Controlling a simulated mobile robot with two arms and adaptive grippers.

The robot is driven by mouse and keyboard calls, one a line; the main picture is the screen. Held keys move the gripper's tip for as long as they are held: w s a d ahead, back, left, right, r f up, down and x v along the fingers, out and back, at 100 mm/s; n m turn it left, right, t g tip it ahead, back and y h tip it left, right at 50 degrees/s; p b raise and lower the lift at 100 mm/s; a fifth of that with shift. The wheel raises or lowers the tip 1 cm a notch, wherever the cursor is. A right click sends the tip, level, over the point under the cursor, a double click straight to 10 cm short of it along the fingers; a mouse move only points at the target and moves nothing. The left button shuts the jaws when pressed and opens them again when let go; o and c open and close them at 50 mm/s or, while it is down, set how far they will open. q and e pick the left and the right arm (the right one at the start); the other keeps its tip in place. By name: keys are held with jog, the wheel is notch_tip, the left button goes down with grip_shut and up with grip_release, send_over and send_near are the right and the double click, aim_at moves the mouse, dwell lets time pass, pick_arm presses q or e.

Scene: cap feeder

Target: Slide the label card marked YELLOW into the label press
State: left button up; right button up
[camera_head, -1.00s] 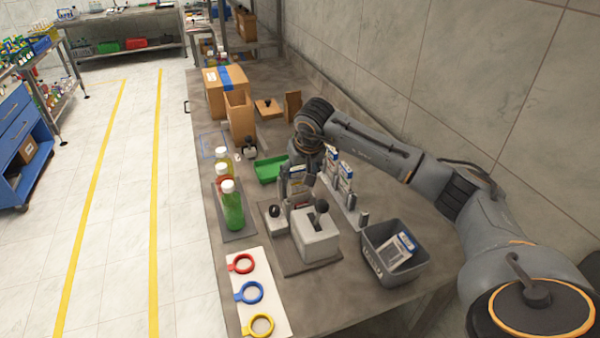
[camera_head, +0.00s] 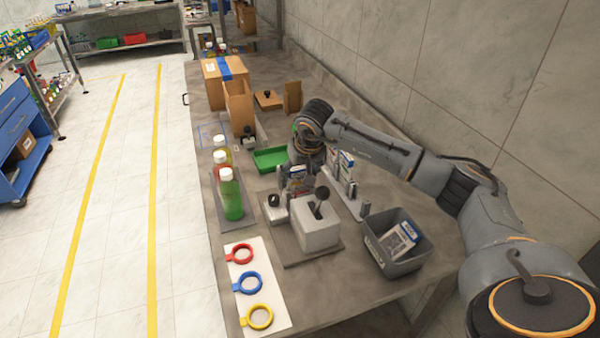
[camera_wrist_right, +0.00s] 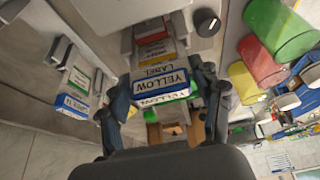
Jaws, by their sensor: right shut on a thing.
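My right gripper (camera_head: 297,190) is shut on the YELLOW label card (camera_wrist_right: 160,84). The card is white and blue, with its printed face turned to the right wrist view, between the two fingertips. The grey label press (camera_head: 316,228) with its black-knobbed lever stands on a dark plate, just in front of the gripper in the head view. The press also shows as a pale block (camera_wrist_right: 125,12) at the top of the wrist view. The card appears apart from the press body; the exact gap at its slot is hard to tell. My left gripper is not in view.
A label rack (camera_head: 352,201) with other cards stands right of the gripper. A grey bin (camera_head: 372,248) holding a card is at the right. Bottles (camera_head: 231,197), a black knob (camera_head: 273,200) and a green tray (camera_head: 270,160) are nearby. Coloured rings lie on a white board (camera_head: 275,318).

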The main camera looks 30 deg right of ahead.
jog(key=shift+f+b, duration=0.6)
jog(key=shift+f, duration=0.25)
jog(key=o, duration=1.1)
jog(key=shift+c, duration=0.3)
jog(key=c, duration=0.3)
jog(key=shift+r, duration=0.15)
